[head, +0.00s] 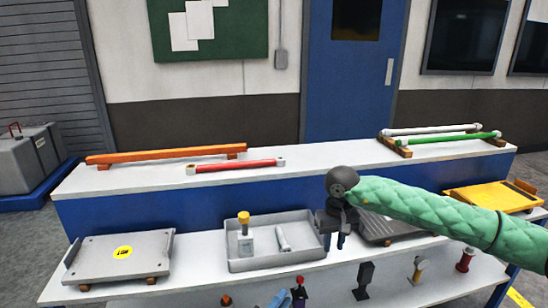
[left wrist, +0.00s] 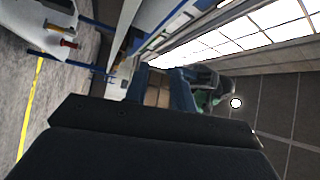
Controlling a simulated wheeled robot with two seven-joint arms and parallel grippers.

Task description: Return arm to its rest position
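My right arm in a green quilted sleeve (head: 430,205) comes in from the right. Its dark right gripper (head: 334,243) points down over the front shelf, between the grey tray and a dark ribbed plate. Its two fingers show a small gap with nothing seen between them. My left gripper shows only in part at the bottom edge of the head view, where its blue tip (head: 279,300) is low in front of the shelf. In the left wrist view, the blue fingers of my left gripper (left wrist: 160,82) stand apart, with no object seen between them.
A grey tray (head: 236,265) holds a yellow-topped part and a light cylinder. A grey plate (head: 120,258) lies left. Orange (head: 165,154), red (head: 236,166) and green (head: 445,138) bars lie on the upper shelf. Several small parts stand along the front. A yellow plate (head: 490,197) is right.

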